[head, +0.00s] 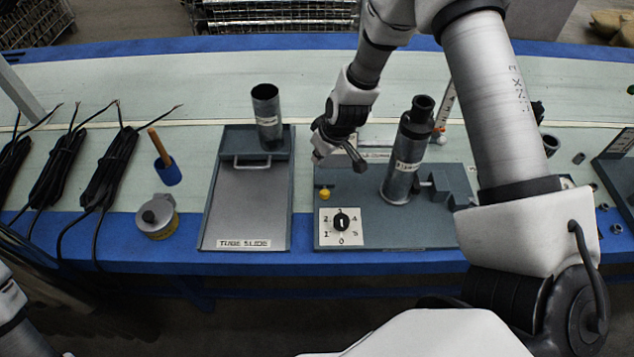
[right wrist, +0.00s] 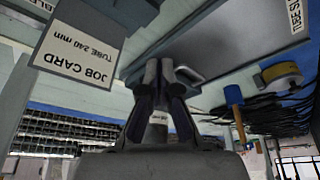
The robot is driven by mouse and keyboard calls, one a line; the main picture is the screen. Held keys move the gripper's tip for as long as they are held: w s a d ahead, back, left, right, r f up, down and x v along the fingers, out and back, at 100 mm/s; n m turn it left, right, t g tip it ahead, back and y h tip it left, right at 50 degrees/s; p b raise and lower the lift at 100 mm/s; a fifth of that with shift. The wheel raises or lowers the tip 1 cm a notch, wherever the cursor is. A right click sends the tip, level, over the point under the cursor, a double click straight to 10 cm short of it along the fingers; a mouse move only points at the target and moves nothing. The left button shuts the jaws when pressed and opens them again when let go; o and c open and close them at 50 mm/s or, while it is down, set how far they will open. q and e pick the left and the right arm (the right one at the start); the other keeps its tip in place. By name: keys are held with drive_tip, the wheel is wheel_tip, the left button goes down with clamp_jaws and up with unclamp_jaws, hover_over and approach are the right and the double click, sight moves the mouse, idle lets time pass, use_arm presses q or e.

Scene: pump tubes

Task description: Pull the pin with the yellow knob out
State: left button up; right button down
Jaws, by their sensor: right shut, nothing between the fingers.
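The yellow knob (head: 325,193) sits near the left edge of the grey fixture plate (head: 380,236), just above the dial label. Its pin is not distinguishable. My right gripper (head: 357,163) hangs over the back left part of the plate, above and to the right of the knob in the picture and apart from it. Its fingers are shut with nothing between them; they also show together in the right wrist view (right wrist: 158,72). The knob cannot be made out in that wrist view. My left gripper is out of view.
A metal tube (head: 405,160) stands on the plate right of the knob. A dial (head: 341,220) is in front. The tube slide tray (head: 248,205), holding an upright tube (head: 266,105), lies to the left. A job card (right wrist: 80,45) shows in the wrist view.

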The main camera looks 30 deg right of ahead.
drive_tip(key=b, duration=0.8)
hover_over(315, 189)
drive_tip(key=w, duration=0.1)
wheel_tip(315, 189, down, 8)
drive_tip(key=shift+w+a+f, duration=0.1)
drive_tip(key=shift+w+f+p, duration=0.1)
drive_tip(key=shift+w+p, duration=0.05)
drive_tip(key=shift+p, duration=0.25)
drive_tip(key=shift+s+d+f+p, duration=0.25)
drive_tip(key=shift+s+f+p, duration=0.75)
drive_tip(key=shift+s+p, duration=0.25)
drive_tip(key=shift+s+d+f, duration=0.1)
drive_tip(key=shift+s+f, duration=0.2)
drive_tip(key=shift+s, duration=0.05)
